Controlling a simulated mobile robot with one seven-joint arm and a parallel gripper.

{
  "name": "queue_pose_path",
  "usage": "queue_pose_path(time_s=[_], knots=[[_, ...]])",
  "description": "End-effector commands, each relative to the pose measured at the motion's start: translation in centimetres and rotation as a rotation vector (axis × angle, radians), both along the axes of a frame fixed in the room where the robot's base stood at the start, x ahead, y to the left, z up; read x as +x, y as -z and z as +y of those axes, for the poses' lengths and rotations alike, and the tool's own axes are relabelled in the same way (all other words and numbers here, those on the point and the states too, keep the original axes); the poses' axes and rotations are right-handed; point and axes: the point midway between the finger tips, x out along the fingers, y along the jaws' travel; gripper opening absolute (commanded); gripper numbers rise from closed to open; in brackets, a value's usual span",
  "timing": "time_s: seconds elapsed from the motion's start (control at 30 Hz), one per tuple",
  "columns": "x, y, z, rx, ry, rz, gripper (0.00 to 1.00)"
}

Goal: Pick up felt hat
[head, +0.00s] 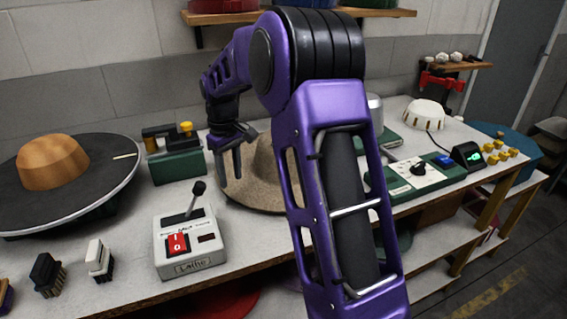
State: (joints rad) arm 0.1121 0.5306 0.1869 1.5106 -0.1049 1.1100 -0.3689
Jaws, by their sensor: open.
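The felt hat (257,178) is tan-grey with a wide brim and lies on the workbench behind my purple arm. The arm hides its right part. My gripper (232,172) points down at the hat's left side, with its fingers apart and nothing seen between them. One finger shows in front of the hat's left side. I cannot tell whether the fingers touch the felt.
A grey control box (188,243) with a lever stands in front of the hat. A green clamp device (178,167) stands to its left. A round black plate (100,185) bears a wooden hat block (52,162). A green control panel (420,176) is at right.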

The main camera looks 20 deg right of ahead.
Motion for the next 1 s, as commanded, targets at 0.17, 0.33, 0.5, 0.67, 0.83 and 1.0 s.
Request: queue_pose_path(time_s=[0.17, 0.33, 0.5, 0.67, 0.83, 1.0], knots=[[0.2, 2.5, 0.3, 0.0, -0.002, 0.004, 0.46], [0.3, 4.7, 0.4, 0.0, -0.001, 0.001, 0.46], [0.3, 4.8, 0.4, -0.001, -0.001, 0.0, 0.46], [0.3, 4.8, 0.4, -0.001, -0.001, 0.0, 0.3], [0.3, 4.8, 0.4, -0.001, -0.001, 0.0, 0.0], [0.3, 4.8, 0.4, -0.001, -0.001, 0.0, 0.0]])
